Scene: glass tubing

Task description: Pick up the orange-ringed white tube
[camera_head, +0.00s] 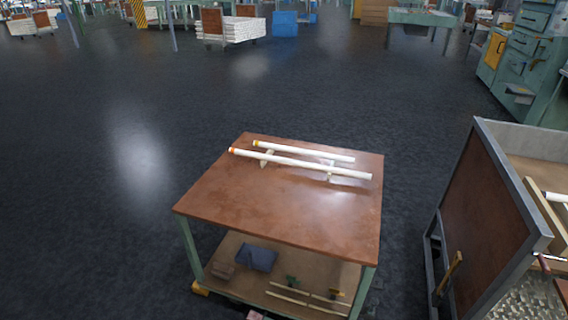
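Two long white tubes lie nearly parallel on a brown-topped table (230,190) in the middle of the view. The nearer, longer white tube (300,163) has an orange-red ring at its left end. The farther white tube (305,151) has a yellow-orange ring at its left end. Both appear to rest on small pale supports (267,159), slightly above the tabletop. Neither of my grippers shows in the view, and nothing touches the tubes.
The table's lower shelf (230,247) holds a dark blue box (258,257) and thin rods. A large metal-framed bin (490,220) with brown sides stands at the right. Dark floor (140,120) is open to the left and behind. Benches and pallets stand far back.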

